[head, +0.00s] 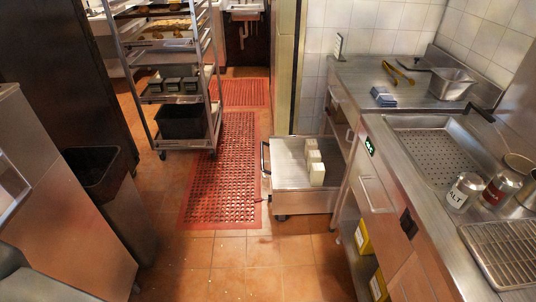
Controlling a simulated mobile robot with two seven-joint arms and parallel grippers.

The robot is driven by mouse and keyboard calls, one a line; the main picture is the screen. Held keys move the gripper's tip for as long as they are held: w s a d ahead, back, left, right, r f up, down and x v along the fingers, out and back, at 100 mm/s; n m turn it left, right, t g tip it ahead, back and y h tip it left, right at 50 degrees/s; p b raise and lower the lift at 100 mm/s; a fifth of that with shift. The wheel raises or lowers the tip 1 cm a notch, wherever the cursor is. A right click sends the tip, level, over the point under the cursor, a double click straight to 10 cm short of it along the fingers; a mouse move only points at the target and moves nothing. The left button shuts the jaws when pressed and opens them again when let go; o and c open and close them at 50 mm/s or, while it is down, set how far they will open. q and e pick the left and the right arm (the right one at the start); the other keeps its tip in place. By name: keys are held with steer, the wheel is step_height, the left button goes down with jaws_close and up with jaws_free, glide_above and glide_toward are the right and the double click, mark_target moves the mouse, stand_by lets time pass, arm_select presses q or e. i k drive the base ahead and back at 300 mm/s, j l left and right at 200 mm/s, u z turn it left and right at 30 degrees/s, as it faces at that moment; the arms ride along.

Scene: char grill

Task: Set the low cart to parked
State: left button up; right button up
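The low cart (287,173) is a flat metal platform on small casters, with a dark handle at its left end. It stands on the tiled floor at the middle right, against the left side of the steel counter. Three cream-coloured blocks or cartons (317,172) stand in a row on its deck. The counter's edge and leg hide its right end. Neither of my grippers is in view.
A red perforated mat (222,165) lies just left of the cart. The steel counter (358,97) runs along the right. The near floor is open.

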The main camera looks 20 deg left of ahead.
mark_target(293, 193)
steer(key=z, duration=1.1)
steer(key=i+j, duration=0.1)
steer(key=j, duration=0.4)
steer(key=i+j, duration=0.15)
steer(key=j, duration=0.35)
steer(key=i+j, duration=0.1)
steer(key=j, duration=0.4)
steer(key=i+j, duration=0.15)
steer(key=j, duration=0.35)
steer(key=i+j, duration=0.1)
steer(key=j, duration=0.4)
steer(key=i+j, duration=0.15)
steer(key=j, duration=0.3)
steer(key=i+j, duration=0.1)
steer(key=j, duration=0.4)
steer(key=i+j, duration=0.15)
steer(key=j, duration=0.55)
steer(key=i+j, duration=0.45)
steer(key=i+z, duration=0.05)
steer(key=i, duration=0.05)
